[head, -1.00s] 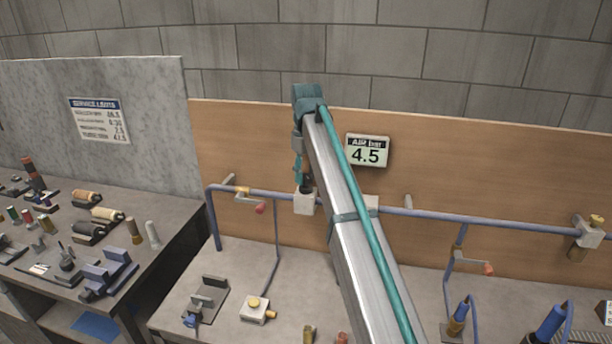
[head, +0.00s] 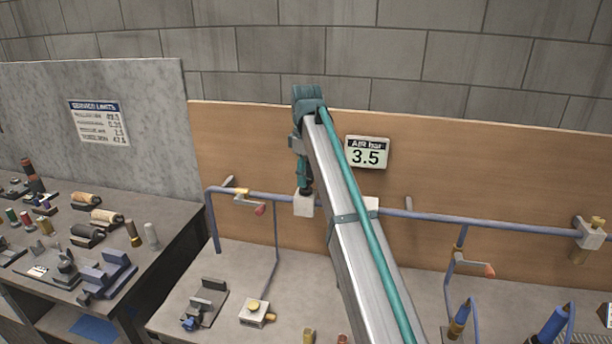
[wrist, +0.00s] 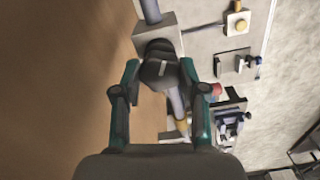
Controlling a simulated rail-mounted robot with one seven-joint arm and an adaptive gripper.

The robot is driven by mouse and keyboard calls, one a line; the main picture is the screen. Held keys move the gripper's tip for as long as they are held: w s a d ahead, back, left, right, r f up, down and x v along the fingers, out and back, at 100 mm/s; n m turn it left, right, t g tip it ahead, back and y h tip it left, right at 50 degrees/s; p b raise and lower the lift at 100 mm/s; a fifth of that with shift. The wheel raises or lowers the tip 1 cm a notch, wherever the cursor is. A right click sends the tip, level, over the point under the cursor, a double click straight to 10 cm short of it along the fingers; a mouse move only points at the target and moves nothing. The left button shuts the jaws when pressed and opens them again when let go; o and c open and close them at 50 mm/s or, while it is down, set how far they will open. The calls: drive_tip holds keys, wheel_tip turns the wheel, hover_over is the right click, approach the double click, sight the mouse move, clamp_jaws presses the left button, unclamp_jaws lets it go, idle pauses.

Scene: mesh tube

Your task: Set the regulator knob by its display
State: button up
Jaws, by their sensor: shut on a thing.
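The AIR bar display (head: 367,152) hangs on the wooden board in the head view and reads 3.5. The pale regulator block (head: 304,205) sits on the blue pipe, partly behind my arm. My gripper (head: 304,187) reaches down onto the top of the block. In the wrist view my gripper (wrist: 160,75) has its two teal fingers on either side of the dark regulator knob (wrist: 158,66), which has a pale mark line. The pale block (wrist: 160,33) lies just beyond the knob. In the head view the knob is mostly hidden by the gripper.
A blue pipe (head: 440,217) runs along the board, with a red-tipped valve lever (head: 252,206) left of the block and another (head: 475,266) at right. A SERVICE LIMITS sign (head: 99,122) hangs on the grey panel. A side bench (head: 170,220) carries many parts.

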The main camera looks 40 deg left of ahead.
drive_tip(key=o, duration=1.1)
drive_tip(key=shift+o, duration=0.2)
wheel_tip(320, 180, up, 8)
drive_tip(key=shift+f, duration=0.25)
idle(1.4)
